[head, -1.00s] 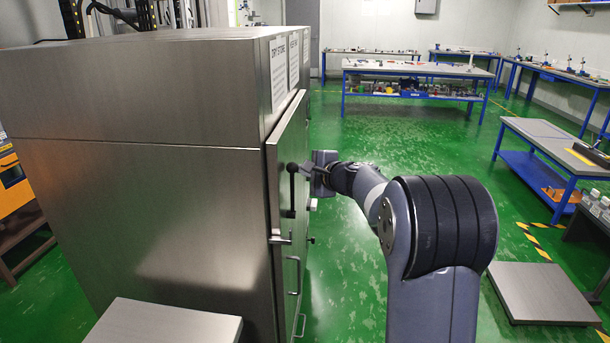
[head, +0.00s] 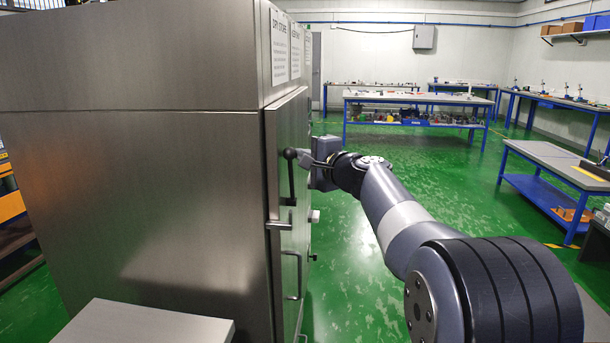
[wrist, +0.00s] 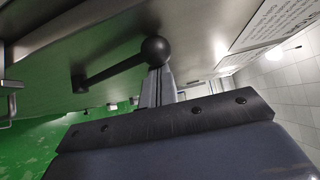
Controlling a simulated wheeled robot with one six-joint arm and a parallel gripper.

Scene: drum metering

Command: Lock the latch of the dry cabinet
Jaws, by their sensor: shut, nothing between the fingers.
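The dry cabinet (head: 140,200) is a large brushed-metal box filling the left of the head view, with its door (head: 283,135) edge-on. The latch is a dark lever with a black ball knob (head: 290,154), standing roughly upright on the door, knob at the top. In the wrist view the knob (wrist: 155,50) sits right at the fingertips, with its arm (wrist: 112,70) running to a pivot at the left. My gripper (head: 304,160) is shut and empty, its fingers (wrist: 158,86) beside the knob. I cannot tell whether they touch it.
A metal bar handle (head: 280,226) and a lower pull handle (head: 296,277) stick out from the cabinet front. A low pale-topped block (head: 150,325) stands in front at the left. Green floor (head: 345,250) is clear right of the cabinet; workbenches (head: 415,98) stand far back.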

